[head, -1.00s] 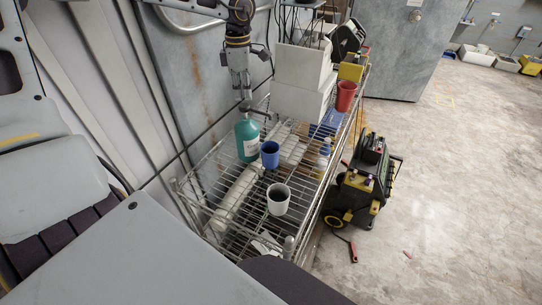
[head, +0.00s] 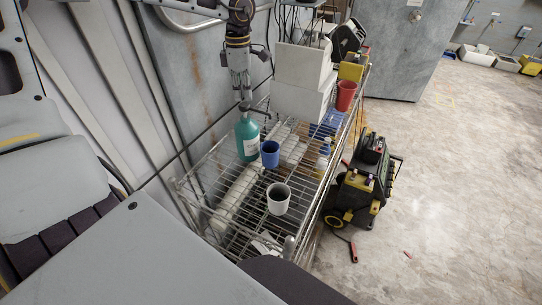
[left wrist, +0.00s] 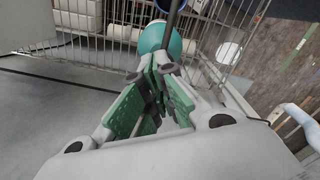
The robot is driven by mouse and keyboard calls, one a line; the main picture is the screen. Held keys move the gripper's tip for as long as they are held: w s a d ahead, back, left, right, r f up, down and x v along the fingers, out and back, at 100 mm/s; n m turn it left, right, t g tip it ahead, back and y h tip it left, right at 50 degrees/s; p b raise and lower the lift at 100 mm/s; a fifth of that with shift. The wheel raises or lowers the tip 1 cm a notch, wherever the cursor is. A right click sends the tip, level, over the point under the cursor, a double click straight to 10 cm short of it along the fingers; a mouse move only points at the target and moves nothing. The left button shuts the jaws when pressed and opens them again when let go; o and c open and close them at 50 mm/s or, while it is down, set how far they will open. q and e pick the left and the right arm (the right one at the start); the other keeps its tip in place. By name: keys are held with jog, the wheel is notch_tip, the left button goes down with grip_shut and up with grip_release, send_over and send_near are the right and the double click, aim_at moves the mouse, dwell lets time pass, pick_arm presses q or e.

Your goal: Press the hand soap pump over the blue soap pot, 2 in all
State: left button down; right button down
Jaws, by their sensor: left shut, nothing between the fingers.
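A teal hand soap bottle (head: 247,142) with a white label and dark pump stands upright on the wire shelf. It also shows in the left wrist view (left wrist: 158,42), partly behind my fingers. My left gripper (head: 243,101) is shut and empty, pointing down at the pump top above the bottle. Its green-padded fingers (left wrist: 163,68) are together in the left wrist view. Whether they touch the pump is unclear. My right gripper is not in view.
A white cup (head: 278,199) stands in front of the blue pot. A red cup (head: 346,95) and white boxes (head: 299,85) are farther back on the wire rack (head: 213,225). A grey wall panel is close on the left. A black-and-yellow machine (head: 362,185) stands on the floor to the right.

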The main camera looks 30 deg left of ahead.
aim_at(244, 105)
pick_arm(q)
jog(key=shift+f+b, duration=0.55)
jog(key=shift+f, duration=0.2)
jog(key=shift+f+b, duration=0.4)
jog(key=shift+f, duration=0.15)
jog(key=shift+s+f+b, duration=0.1)
jog(key=shift+f+b, duration=0.2)
jog(key=shift+f, duration=0.1)
jog(key=shift+r, duration=0.4)
jog(key=shift+r+p, duration=0.75)
jog(key=shift+r, duration=0.75)
jog(key=shift+f, duration=0.55)
